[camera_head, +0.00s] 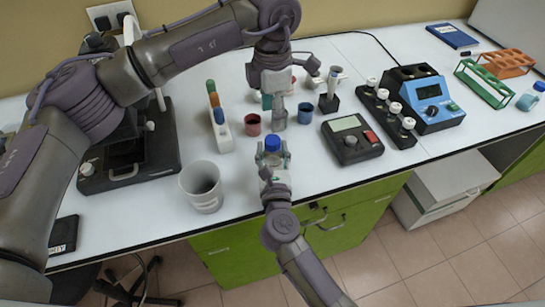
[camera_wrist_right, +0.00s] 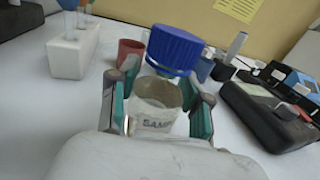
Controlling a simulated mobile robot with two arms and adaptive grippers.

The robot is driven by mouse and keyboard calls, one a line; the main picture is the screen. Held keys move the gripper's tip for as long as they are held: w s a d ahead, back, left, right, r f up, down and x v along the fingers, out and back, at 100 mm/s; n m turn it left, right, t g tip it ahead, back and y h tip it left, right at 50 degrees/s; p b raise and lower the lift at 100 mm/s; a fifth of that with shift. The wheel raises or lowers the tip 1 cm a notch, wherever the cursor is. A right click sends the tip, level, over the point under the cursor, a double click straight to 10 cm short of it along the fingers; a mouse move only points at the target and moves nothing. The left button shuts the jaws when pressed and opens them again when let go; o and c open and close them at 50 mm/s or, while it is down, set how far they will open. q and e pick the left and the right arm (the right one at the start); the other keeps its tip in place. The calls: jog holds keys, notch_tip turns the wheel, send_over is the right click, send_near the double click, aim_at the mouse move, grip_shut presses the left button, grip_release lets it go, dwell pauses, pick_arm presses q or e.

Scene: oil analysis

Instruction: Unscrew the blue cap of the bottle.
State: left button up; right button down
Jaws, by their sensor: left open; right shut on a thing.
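The bottle (camera_wrist_right: 155,118) is a small clear one with a label that begins "SAM". It has a ribbed blue cap (camera_wrist_right: 175,50) on top, which also shows in the head view (camera_head: 272,143). My right gripper (camera_head: 273,164) is shut on the bottle's body, with a finger on either side below the cap. It holds the bottle near the table's front edge. My left gripper (camera_head: 279,112) is open, pointing down, a little behind the cap and apart from it in the head view. Its fingertips are small and partly hard to make out.
A grey beaker (camera_head: 203,188) stands left of the bottle. A red cup (camera_head: 252,125) and a blue cup (camera_head: 305,113) stand behind it. A white holder (camera_head: 220,135) with coloured pieces is behind left. A dark meter (camera_head: 352,139) is to the right. A microscope-like device (camera_head: 130,150) stands far left.

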aim_at(273, 139)
pick_arm(q)
jog(key=m, duration=1.3)
jog(key=shift+m, duration=0.4)
jog(key=m, duration=1.2)
jog(key=shift+m, duration=0.4)
jog(key=shift+f, duration=4)
